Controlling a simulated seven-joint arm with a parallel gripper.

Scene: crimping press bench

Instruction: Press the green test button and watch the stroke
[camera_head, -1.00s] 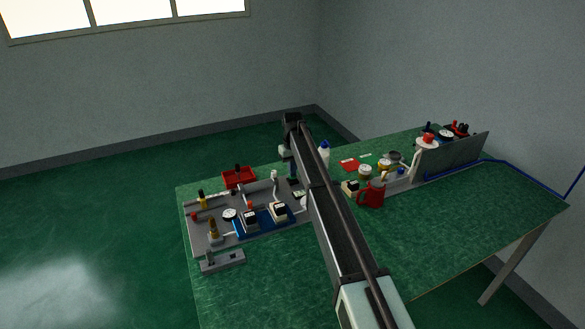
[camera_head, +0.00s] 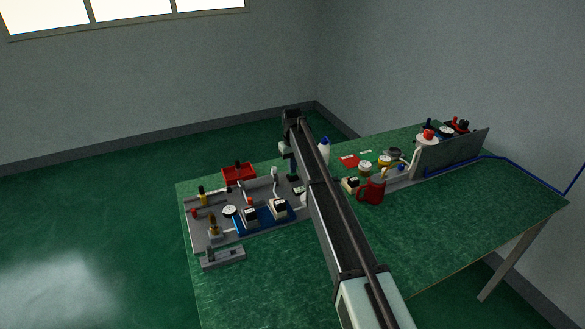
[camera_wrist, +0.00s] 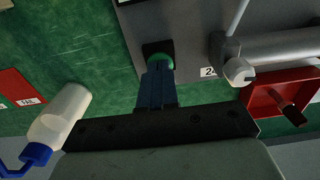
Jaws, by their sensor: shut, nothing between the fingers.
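In the wrist view the green test button (camera_wrist: 157,50) is a round, dark green cap on a grey panel. My gripper (camera_wrist: 157,72) is shut and empty, its blue-grey fingers side by side. The fingertips are at the button and cover part of it; I cannot tell whether they touch it or how far it is pressed. A grey cylinder (camera_wrist: 285,47) with a pale rounded end lies to the right of the button. In the head view my gripper (camera_head: 292,177) hangs over the bench fixture, small and dark, and I cannot make out the button there.
A white bottle with a blue cap (camera_wrist: 60,115) stands left of my gripper. A red tray (camera_wrist: 258,102) is to the right. A grey plate (camera_head: 205,238) holds several fixtures. A red mug (camera_head: 374,191) stands right of my arm.

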